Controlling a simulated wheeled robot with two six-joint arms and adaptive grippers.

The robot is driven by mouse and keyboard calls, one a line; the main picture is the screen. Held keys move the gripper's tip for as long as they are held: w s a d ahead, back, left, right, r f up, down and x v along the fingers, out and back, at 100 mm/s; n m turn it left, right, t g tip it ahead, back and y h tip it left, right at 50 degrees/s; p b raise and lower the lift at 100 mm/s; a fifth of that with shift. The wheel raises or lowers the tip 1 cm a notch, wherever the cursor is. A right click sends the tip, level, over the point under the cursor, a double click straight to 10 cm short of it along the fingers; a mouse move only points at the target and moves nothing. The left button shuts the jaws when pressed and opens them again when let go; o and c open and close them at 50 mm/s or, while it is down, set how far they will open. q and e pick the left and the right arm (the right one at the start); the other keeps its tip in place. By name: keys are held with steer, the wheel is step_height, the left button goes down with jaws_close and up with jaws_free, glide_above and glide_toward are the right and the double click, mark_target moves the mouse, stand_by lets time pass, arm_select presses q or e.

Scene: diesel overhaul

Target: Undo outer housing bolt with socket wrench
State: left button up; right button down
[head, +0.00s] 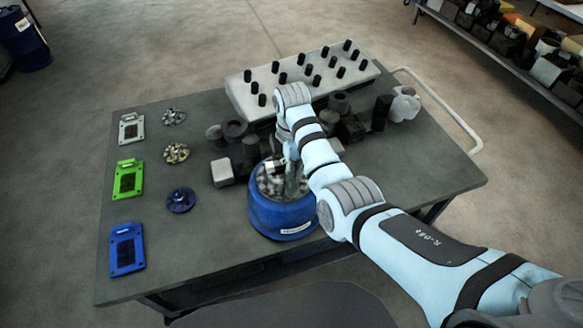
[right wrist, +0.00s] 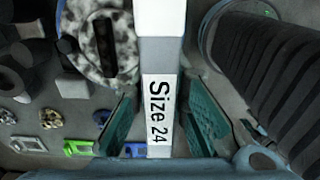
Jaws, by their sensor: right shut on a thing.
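My right gripper (head: 291,168) reaches down over a blue round housing (head: 282,218) with a mottled grey top, near the table's front edge. In the right wrist view, the gripper's teal fingers (right wrist: 168,118) are shut on a straight pale socket wrench (right wrist: 160,60) labelled "Size 24". The wrench runs away from the gripper and out of the top of that view. Its far end is out of sight there, so I cannot tell whether it touches a bolt. The outer housing bolt cannot be made out. My left gripper is not in view.
A pale block with several black pegs (head: 240,98) stands at the back. Dark cylindrical parts (head: 236,128) and a whitish jug (head: 404,104) stand nearby. White, green (head: 128,179) and blue (head: 126,250) plates lie left, beside small round parts (head: 181,200). The table's right side (head: 430,165) is clear.

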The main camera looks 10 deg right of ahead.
steer(key=n, duration=0.6)
steer(key=shift+n, duration=0.4)
steer(key=n, duration=0.8)
steer(key=shift+n, duration=0.3)
steer(key=shift+r, duration=0.85)
steer(key=m, duration=0.3)
steer(key=shift+m, duration=0.4)
steer(key=m, duration=0.5)
steer(key=shift+m, duration=0.3)
steer(key=m, duration=0.3)
steer(key=shift+m, duration=0.4)
steer(key=m, duration=0.3)
steer(key=shift+m, duration=0.4)
steer(key=m, duration=0.3)
steer(key=shift+m, duration=0.3)
steer(key=m, duration=0.7)
steer(key=shift+m, duration=0.4)
steer(key=m, duration=0.5)
